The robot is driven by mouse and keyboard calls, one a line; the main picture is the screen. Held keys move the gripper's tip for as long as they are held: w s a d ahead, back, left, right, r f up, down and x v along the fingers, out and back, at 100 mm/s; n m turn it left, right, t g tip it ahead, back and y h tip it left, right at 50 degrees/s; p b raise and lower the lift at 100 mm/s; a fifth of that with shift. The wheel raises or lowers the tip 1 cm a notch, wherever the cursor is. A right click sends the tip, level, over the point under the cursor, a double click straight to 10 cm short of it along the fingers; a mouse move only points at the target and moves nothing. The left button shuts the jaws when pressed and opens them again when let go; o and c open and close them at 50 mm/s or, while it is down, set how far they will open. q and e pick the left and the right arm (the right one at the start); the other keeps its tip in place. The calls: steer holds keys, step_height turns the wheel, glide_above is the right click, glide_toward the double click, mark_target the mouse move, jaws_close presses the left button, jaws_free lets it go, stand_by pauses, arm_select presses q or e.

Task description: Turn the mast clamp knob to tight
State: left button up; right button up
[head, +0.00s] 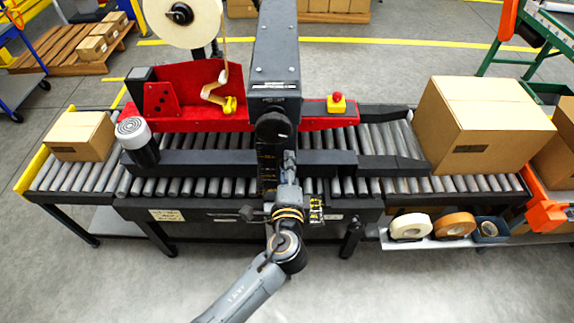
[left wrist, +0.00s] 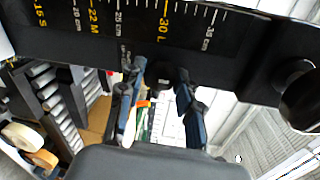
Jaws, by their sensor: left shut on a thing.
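The black mast (head: 275,62) stands upright over the roller conveyor, with a yellow-marked scale on its lower part. That scale (left wrist: 165,20) crosses the top of the left wrist view, with S, M and L marks. My left gripper (head: 289,163) is at the right side of the mast, below a large round black part (head: 272,128). In the left wrist view my left gripper (left wrist: 161,78) has both fingertips at the mast's edge, shut on the small dark mast clamp knob (left wrist: 162,75). My right gripper is not in view.
A large carton (head: 480,125) sits on the conveyor at the right and a smaller one (head: 78,135) at the left. Tape rolls (head: 410,227) lie on a shelf at the lower right. The front floor is clear.

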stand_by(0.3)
arm_select(q)
steer(key=o, duration=1.2)
steer(key=shift+c, duration=0.2)
steer(key=s+r, duration=0.1)
steer(key=s, duration=1.1)
steer(key=shift+r, duration=0.2)
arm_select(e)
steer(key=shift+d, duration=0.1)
